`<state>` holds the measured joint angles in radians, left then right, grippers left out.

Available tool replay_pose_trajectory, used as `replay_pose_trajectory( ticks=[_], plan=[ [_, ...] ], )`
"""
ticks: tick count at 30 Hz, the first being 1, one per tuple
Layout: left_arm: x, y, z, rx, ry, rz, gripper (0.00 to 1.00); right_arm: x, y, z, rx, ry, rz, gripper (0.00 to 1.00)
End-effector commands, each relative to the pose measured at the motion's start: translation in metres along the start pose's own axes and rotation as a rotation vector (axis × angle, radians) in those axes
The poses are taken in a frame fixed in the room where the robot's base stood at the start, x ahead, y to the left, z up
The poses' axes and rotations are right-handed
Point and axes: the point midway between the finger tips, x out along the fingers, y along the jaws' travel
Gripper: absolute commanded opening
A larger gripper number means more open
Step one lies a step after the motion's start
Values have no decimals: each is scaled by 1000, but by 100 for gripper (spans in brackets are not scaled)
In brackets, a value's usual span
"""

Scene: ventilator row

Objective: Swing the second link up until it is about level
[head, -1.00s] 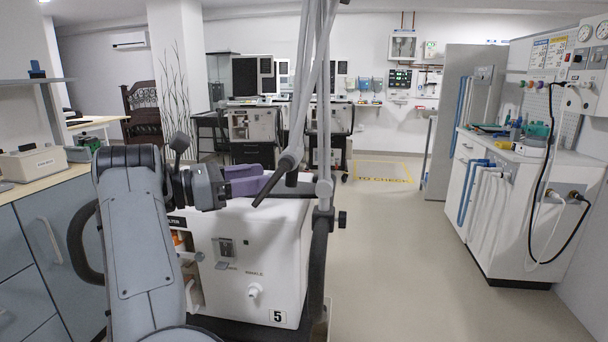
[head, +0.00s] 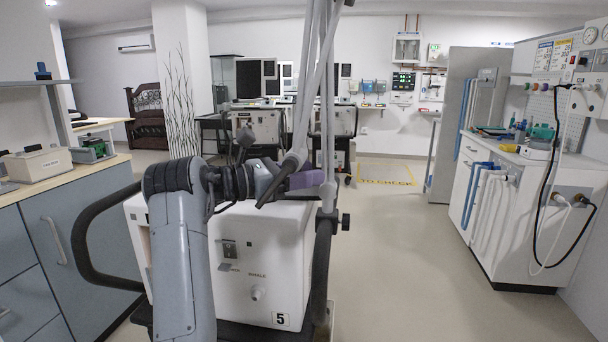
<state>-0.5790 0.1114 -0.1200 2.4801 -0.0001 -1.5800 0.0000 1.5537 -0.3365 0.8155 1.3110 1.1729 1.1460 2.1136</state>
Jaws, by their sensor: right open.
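A jointed support arm stands on a grey post (head: 328,120) beside the white ventilator cabinet (head: 275,245). A slim grey link, which looks like the second link (head: 305,100), hangs steeply from above the picture and slants down to the left. Its lower end is a dark joint with a dark tip (head: 277,182). My right gripper (head: 306,180), with purple fingers, is open at this lower end. The dark tip crosses in front of the purple parts. I cannot tell whether they touch. My left gripper is not in view.
A black rail (head: 88,240) curves at the cabinet's left. A grey counter (head: 75,235) stands at the left, and a white bench with hoses (head: 510,210) at the right. The floor (head: 410,260) between cabinet and bench is clear.

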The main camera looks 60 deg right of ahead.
Motion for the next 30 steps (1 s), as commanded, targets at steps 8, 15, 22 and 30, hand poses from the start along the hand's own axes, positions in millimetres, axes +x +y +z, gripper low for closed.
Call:
replay_pose_trajectory(
  ticks=[8, 15, 22, 30],
  plan=[
    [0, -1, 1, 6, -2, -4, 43, 1, 0, 0, 0, 0, 0, 52],
    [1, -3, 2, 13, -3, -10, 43, 1, 0, 0, 0, 0, 0, 18],
    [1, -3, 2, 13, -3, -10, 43, 1, 0, 0, 0, 0, 0, 0],
    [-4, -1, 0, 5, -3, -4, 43, 4, 3, 3, 7, 10, 0, 0]
  ],
)
